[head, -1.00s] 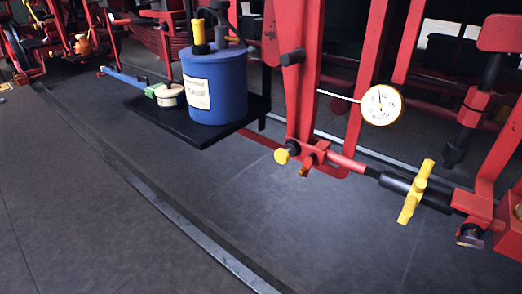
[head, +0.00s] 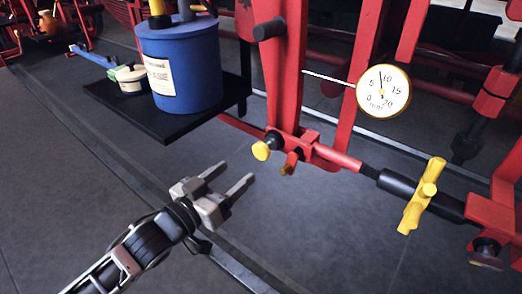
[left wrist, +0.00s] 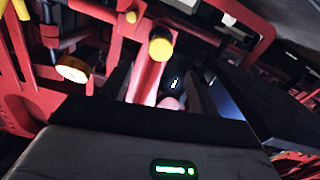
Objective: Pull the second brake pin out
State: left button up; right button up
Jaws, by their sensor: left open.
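A yellow-headed pin (head: 261,150) sticks out of the red clevis at the foot of the upright red lever, in the head view. A yellow knob (left wrist: 160,47) shows at the upper middle of the left wrist view; I cannot tell surely if it is the same pin. My left gripper (head: 232,176) is open and empty, below and left of the yellow pin head, apart from it. Its two fingers point up and right toward the clevis. My right gripper is not in view.
A red rod with a black sleeve and yellow cross handle (head: 422,196) runs right from the clevis. A white dial gauge (head: 383,91) hangs above it. A black shelf (head: 190,128) with a blue canister (head: 180,70) stands left of the lever.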

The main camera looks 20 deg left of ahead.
aim_at(259, 153)
pick_arm(q)
jog(key=x, duration=1)
jog(key=shift+w+d+f, duration=0.1)
jog(key=shift+w, duration=0.15)
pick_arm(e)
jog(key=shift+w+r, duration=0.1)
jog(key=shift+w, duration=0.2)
